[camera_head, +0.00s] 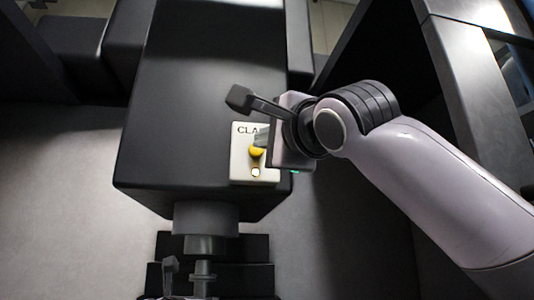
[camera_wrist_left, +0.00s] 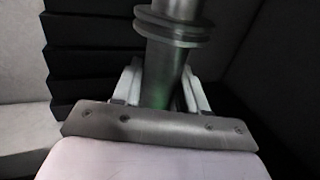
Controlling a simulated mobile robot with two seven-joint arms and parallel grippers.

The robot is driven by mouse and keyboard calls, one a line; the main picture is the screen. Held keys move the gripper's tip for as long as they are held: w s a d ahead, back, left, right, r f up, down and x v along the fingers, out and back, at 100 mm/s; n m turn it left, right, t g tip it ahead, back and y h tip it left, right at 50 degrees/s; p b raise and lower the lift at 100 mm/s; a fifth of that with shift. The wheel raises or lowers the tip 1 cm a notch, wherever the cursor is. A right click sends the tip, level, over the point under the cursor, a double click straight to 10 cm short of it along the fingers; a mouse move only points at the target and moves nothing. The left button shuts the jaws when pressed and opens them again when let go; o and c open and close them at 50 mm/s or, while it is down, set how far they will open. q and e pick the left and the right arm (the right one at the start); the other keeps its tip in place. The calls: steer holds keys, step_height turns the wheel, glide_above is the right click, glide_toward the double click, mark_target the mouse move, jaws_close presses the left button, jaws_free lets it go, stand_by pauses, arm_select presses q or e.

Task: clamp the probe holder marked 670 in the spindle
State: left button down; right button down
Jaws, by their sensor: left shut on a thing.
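The spindle (camera_head: 206,219) is the grey round nose under the dark machine head. A metal holder (camera_head: 203,278) stands upright below it, in line with it; I cannot tell whether they touch. In the left wrist view the holder (camera_wrist_left: 166,75) is a metal cylinder with a grooved flange; no 670 mark is readable. My left gripper (camera_wrist_left: 157,95) is shut on its lower body, below the flange. My right gripper (camera_head: 262,139) is at the clamp panel (camera_head: 241,168), its fingertip at or just in front of a yellow knob (camera_head: 257,151). Its opening is hidden.
The dark machine head (camera_head: 200,90) fills the upper middle of the head view. Black stepped bellows (camera_head: 258,277) stand behind the holder. A white round button or lamp (camera_head: 256,172) is below the yellow knob. Grey wall (camera_head: 60,200) shows at the left.

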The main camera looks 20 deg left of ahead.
mark_target(199, 283)
arm_select(q)
steer(key=shift+r, duration=2.3)
stand_by(2.2)
steer(key=shift+r, duration=0.1)
arm_select(e)
steer(key=shift+w+a, duration=0.3)
steer(key=shift+w, duration=0.3)
steer(key=shift+w+a, duration=0.3)
steer(key=shift+w, duration=0.25)
steer(key=shift+w, duration=0.15)
